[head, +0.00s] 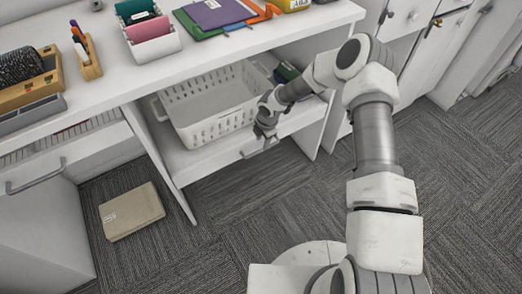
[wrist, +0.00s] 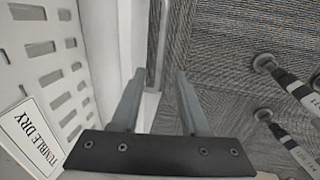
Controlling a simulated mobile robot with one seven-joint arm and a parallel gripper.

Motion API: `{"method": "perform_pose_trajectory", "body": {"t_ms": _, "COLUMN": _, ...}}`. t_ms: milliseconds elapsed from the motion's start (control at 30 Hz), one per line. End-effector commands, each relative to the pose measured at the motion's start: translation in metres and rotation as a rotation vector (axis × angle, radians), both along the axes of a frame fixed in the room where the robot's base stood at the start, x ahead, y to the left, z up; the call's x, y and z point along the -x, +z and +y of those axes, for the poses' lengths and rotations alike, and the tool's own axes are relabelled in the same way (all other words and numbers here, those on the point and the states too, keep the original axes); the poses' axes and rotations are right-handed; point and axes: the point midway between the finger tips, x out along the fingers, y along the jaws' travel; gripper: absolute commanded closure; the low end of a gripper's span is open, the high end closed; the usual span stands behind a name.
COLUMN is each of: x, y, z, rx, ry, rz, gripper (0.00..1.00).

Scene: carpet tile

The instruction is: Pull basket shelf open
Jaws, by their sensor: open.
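The basket shelf (head: 200,160) is a white pull-out board under the desk, with a metal bar handle (head: 259,150) on its front edge. A white perforated basket (head: 212,110) stands on it. The basket also shows at the left of the wrist view (wrist: 45,50), with a "TUMBLE DRY" label. My gripper (head: 264,128) is at the shelf's front edge, in front of the basket's right end and close above the handle. In the wrist view its two fingers (wrist: 160,75) are apart, with nothing clearly held between them. Whether they touch the handle cannot be told.
The white desk above (head: 190,62) holds a purple folder (head: 215,13), paper rolls (head: 148,28) and a pen holder (head: 88,56). A beige box (head: 131,211) lies on the carpet at lower left. A drawer with a handle (head: 36,178) is at left. Carpet before the shelf is clear.

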Motion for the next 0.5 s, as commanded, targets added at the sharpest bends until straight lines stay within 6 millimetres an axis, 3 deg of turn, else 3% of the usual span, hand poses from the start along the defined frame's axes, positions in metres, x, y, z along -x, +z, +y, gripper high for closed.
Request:
{"method": "perform_pose_trajectory", "body": {"t_ms": 33, "x": -0.001, "y": -0.015, "z": 0.001, "rx": 0.0, "ry": -0.001, "rz": 0.001, "gripper": 0.55}}
{"method": "perform_pose_trajectory", "body": {"t_ms": 200, "x": -0.006, "y": -0.043, "z": 0.004, "rx": -0.001, "ry": -0.002, "rz": 0.001, "gripper": 0.55}}
{"method": "perform_pose_trajectory", "body": {"t_ms": 500, "x": -0.009, "y": -0.061, "z": 0.007, "rx": 0.0, "ry": 0.0, "rz": 0.0, "gripper": 0.55}}
